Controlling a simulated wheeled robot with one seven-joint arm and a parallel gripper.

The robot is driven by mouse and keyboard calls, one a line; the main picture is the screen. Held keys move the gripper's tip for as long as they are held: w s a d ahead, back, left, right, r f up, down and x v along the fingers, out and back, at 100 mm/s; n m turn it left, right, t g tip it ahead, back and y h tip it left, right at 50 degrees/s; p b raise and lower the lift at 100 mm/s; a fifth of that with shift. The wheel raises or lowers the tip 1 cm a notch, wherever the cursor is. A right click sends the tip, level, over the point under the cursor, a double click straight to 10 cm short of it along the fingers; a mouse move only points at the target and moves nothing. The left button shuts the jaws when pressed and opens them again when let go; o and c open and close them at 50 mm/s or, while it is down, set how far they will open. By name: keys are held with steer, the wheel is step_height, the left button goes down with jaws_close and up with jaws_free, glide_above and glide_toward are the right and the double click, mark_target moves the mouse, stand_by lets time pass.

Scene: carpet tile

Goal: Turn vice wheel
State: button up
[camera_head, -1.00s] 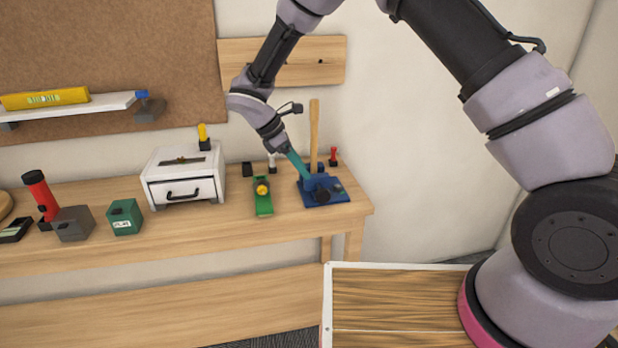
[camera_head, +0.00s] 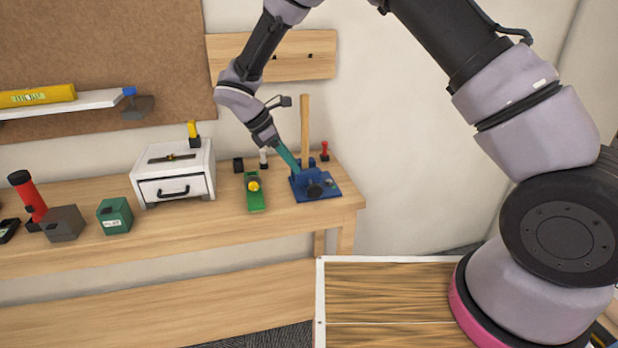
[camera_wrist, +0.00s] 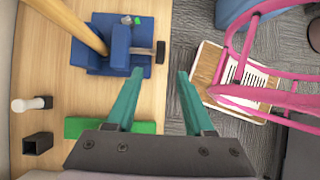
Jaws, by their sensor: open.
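The blue vice (camera_head: 330,191) stands near the right end of the workbench, with a light wooden bar (camera_head: 305,130) rising upright beside or from it. Its dark round wheel (camera_head: 314,190) faces the front; in the wrist view the wheel (camera_wrist: 160,52) shows edge-on at the right end of the vice's blue body (camera_wrist: 110,45). My gripper (camera_wrist: 160,73) has two teal fingers spread apart with nothing between them. The wheel appears just beyond the fingertips in the wrist view, apart from them. In the head view my gripper (camera_head: 290,162) overlaps the vice's back left, so exact contact is unclear.
A green object with a yellow knob (camera_head: 254,188) lies left of the vice. A white drawer box (camera_head: 150,190), green box (camera_head: 115,216) and red torch (camera_head: 28,195) stand farther left. A red peg (camera_head: 325,150) is behind. In the wrist view, carpet and a pink frame (camera_wrist: 235,60) lie right.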

steer(key=g+y, duration=0.2)
steer(key=y, duration=0.4)
glide_toward(316, 184)
step_height(316, 184, down, 10)
steer(key=shift+s+r, duration=0.1)
steer(key=shift+s, duration=0.05)
stand_by(0.4)
jaws_close()
